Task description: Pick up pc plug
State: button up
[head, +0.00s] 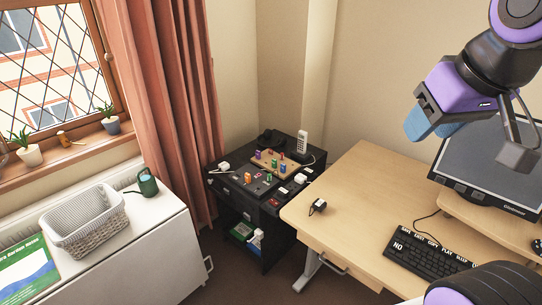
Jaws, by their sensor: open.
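A small black plug (317,206) lies on the wooden desk (352,180) near its left edge; it looks like the pc plug, though it is too small to make out its prongs or cable. My gripper (468,140) is at the upper right, raised above the desk in front of the monitor. It is open and nothing shows between its fingers. It is well apart from the black plug, up and to the right of it.
A monitor (485,165) and black keyboard (430,252) occupy the desk's right side. A black side table (232,190) left of the desk holds a phone (302,142), coloured pegs and white plugs. A wicker basket (85,225) and green watering can (148,182) stand on the white cabinet.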

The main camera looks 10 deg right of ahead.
aim_at(320, 205)
jog(key=i+j+z, duration=0.15)
jog(key=i+j, duration=0.15)
jog(key=j, duration=0.15)
jog(key=i+j+z, duration=0.15)
jog(key=i+j, duration=0.15)
jog(key=j, duration=0.15)
